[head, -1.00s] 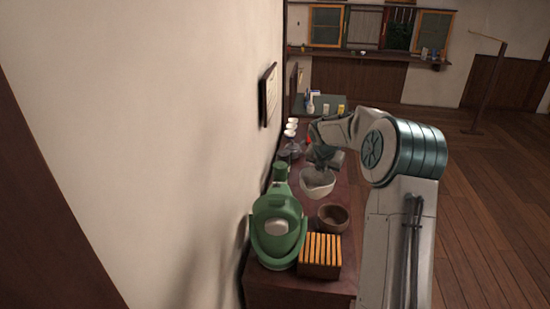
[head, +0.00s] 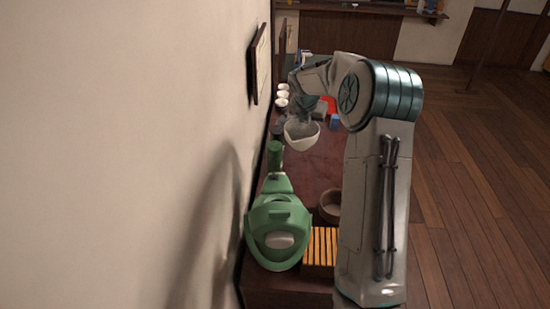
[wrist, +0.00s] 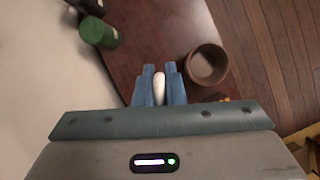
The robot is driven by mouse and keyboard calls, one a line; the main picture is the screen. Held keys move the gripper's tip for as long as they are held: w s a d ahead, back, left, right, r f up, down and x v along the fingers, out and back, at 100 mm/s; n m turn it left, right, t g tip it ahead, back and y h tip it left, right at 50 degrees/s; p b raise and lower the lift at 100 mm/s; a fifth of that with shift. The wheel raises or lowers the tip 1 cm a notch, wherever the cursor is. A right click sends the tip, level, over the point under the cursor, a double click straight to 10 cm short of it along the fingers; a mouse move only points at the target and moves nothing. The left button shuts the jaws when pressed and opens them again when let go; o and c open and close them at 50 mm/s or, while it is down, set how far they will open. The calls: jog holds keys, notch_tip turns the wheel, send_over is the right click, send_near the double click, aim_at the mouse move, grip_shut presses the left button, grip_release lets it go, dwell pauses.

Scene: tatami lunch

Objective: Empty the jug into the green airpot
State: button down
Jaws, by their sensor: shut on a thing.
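The jug (head: 302,135) is a pale, wide-mouthed vessel in the head view, held above the far half of the dark red table. My gripper (head: 307,110) is shut on it. In the wrist view my blue fingers (wrist: 159,90) close on a narrow white piece, seemingly its handle; the jug's body is hidden there. The jug's contents cannot be made out. The green airpot (head: 262,243) stands at the near end of the table by the wall, nearer to the head camera than the jug and apart from it.
A green canister (head: 275,155) stands between airpot and jug along the wall; it shows in the wrist view (wrist: 98,32). A brown bowl (head: 329,206) and an orange slatted block (head: 321,248) stand right of the airpot. White cups (head: 282,96) stand farther back. The mid-table is bare.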

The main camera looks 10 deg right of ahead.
aim_at(305, 135)
jog(key=shift+r, duration=0.2)
jog(key=shift+s+a+r+t+h, duration=0.15)
jog(key=shift+s+r+t+h, duration=0.05)
jog(key=shift+r, duration=0.2)
jog(key=shift+s+a+r+t+h, duration=0.15)
jog(key=shift+r+t+h, duration=0.05)
jog(key=shift+r, duration=0.15)
jog(key=shift+s+a+r+t+h, duration=0.4)
jog(key=shift+r+t, duration=0.1)
jog(key=shift+r, duration=0.25)
jog(key=shift+s+a+r+t+h, duration=0.3)
jog(key=shift+s+r+t, duration=0.2)
jog(key=shift+r, duration=0.25)
jog(key=shift+s+a+r+t+h, duration=0.3)
jog(key=shift+s+r+t+h, duration=0.15)
jog(key=shift+r, duration=0.3)
jog(key=s+a+r+t+h, duration=0.1)
jog(key=s+a+r+t, duration=0.1)
jog(key=s+r, duration=0.1)
jog(key=shift+a+r+h, duration=0.2)
jog(key=shift+r+h, duration=0.1)
jog(key=shift+h, duration=0.05)
jog(key=shift+s+a+r+t+b, duration=0.4)
jog(key=shift+s+t+b, duration=0.1)
jog(key=shift+b, duration=0.2)
